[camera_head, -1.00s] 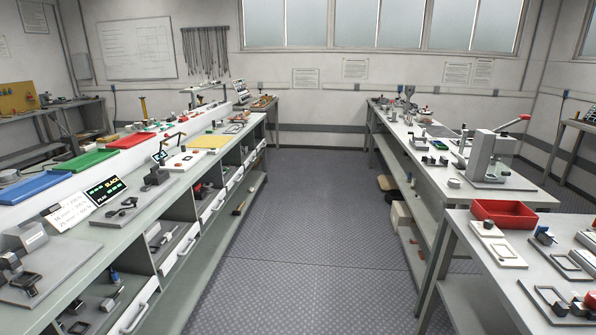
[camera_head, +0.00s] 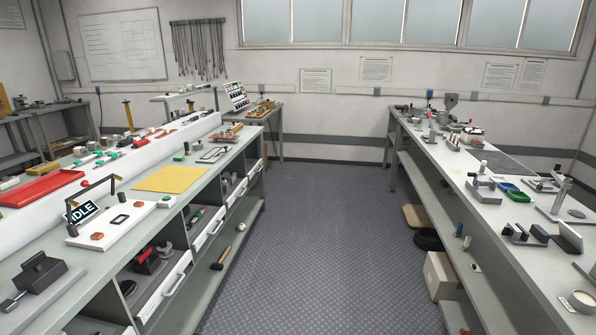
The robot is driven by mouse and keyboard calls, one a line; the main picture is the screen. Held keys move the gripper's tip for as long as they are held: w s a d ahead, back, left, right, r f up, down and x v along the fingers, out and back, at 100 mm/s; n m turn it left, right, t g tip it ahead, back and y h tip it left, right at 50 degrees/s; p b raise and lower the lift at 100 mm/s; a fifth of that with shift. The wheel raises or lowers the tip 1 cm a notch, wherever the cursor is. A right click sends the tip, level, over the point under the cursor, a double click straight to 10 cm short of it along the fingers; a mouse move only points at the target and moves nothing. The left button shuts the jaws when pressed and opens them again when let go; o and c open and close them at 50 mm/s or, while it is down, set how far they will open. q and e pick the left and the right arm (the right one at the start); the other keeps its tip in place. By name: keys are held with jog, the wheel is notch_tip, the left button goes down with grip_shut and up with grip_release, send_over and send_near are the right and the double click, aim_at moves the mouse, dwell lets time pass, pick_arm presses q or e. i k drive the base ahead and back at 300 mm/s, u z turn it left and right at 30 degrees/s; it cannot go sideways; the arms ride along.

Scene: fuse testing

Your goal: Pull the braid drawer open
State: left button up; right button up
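Several white-fronted drawers line the aisle side of the left bench. The nearest drawer front (camera_head: 166,297) has a bar handle, and an open-topped space behind it holds a red and dark item (camera_head: 146,261). Another drawer front (camera_head: 208,231) is farther along, and more lie beyond it toward the bench's far end. No drawer label is readable, so I cannot tell which one is the braid drawer. Neither of my grippers is in view.
The aisle floor (camera_head: 310,240) is clear. The right bench (camera_head: 480,215) holds several tools, with boxes on its lower shelf.

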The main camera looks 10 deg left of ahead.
aim_at(199, 232)
jog(key=i, duration=2.7)
jog(key=u, duration=0.45)
